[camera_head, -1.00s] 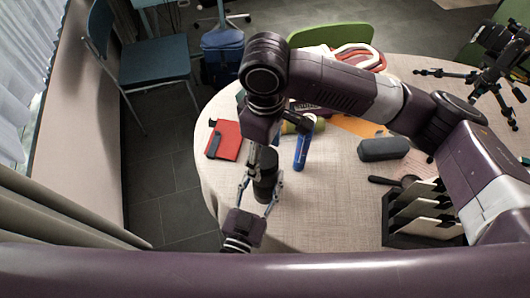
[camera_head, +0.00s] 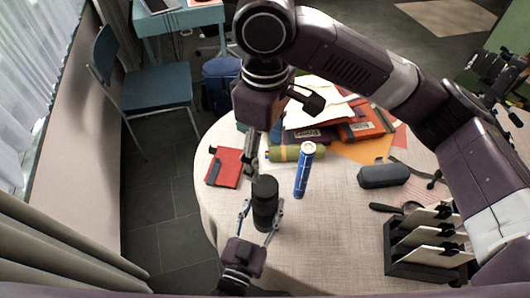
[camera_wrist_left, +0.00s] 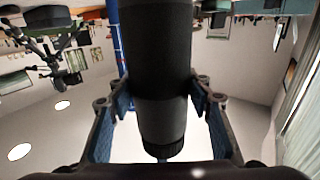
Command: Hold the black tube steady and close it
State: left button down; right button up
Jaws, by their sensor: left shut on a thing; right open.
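The black tube (camera_head: 265,210) stands upright near the left part of the table's front edge. My left gripper (camera_head: 262,217) is shut around its sides, coming in from the front. In the left wrist view the black tube (camera_wrist_left: 162,80) fills the middle, between the two fingers of the left gripper (camera_wrist_left: 160,105). A seam crosses the tube. My right gripper (camera_head: 257,150) is above and just behind the tube's top, open and apart from it as far as I can tell. Its fingers are partly hidden behind its wrist, and I see nothing held in it.
A red notebook (camera_head: 228,167) lies to the left, a yellow-green cylinder (camera_head: 284,154) behind. A grey case (camera_head: 384,175) and a black rack (camera_head: 398,255) are to the right.

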pick_arm(q)
jog(key=c, duration=0.9)
grip_release()
jog(key=v, duration=1.2)
